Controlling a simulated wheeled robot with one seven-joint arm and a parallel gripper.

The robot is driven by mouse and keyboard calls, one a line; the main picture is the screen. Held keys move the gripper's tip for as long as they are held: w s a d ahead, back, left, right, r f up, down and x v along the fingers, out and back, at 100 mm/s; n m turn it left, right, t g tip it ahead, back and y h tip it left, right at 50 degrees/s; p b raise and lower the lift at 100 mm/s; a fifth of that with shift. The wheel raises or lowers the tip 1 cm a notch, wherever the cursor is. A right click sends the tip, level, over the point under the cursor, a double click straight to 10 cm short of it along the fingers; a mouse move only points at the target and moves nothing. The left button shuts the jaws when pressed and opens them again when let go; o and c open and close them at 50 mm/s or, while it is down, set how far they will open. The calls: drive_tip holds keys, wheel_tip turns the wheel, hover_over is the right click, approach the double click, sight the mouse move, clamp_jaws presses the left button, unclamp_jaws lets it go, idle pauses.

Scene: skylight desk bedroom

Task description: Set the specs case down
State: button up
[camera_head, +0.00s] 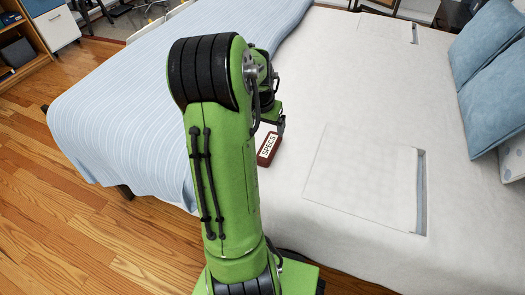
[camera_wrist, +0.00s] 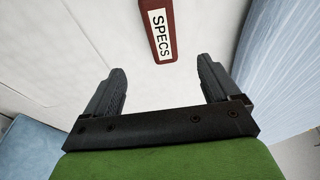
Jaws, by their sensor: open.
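The specs case (camera_head: 268,149) is dark red with a white "SPECS" label. It lies on the white bedding near the bed's front edge, just right of my arm in the head view. In the wrist view the specs case (camera_wrist: 158,30) shows beyond my fingertips, its upper end cut off by the frame edge. My gripper (camera_wrist: 160,82) is open with nothing between its fingers, and the case is apart from both of them. In the head view my gripper (camera_head: 280,125) is partly hidden behind my own green arm, close to the case.
The bed has a white sheet (camera_head: 340,80) and a blue striped blanket (camera_head: 110,105) on the left. A flat white panel (camera_head: 360,180) lies right of the case. Blue pillows (camera_head: 490,90) are at the far right. Wooden floor (camera_head: 50,220) is open at the left. A white cabinet (camera_head: 57,28) stands beyond.

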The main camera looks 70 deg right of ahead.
sight(269, 146)
drive_tip(key=b+x, duration=0.2)
drive_tip(key=x, duration=0.5)
drive_tip(key=b+x, duration=0.2)
drive_tip(key=x, duration=0.5)
drive_tip(key=shift+w+b, duration=0.2)
drive_tip(key=shift+b, duration=0.1)
drive_tip(key=shift+c, duration=0.9)
drive_tip(key=c, duration=1.1)
wheel_tip(269, 146, up, 10)
drive_tip(key=p, duration=0.3)
drive_tip(key=shift+p, duration=0.4)
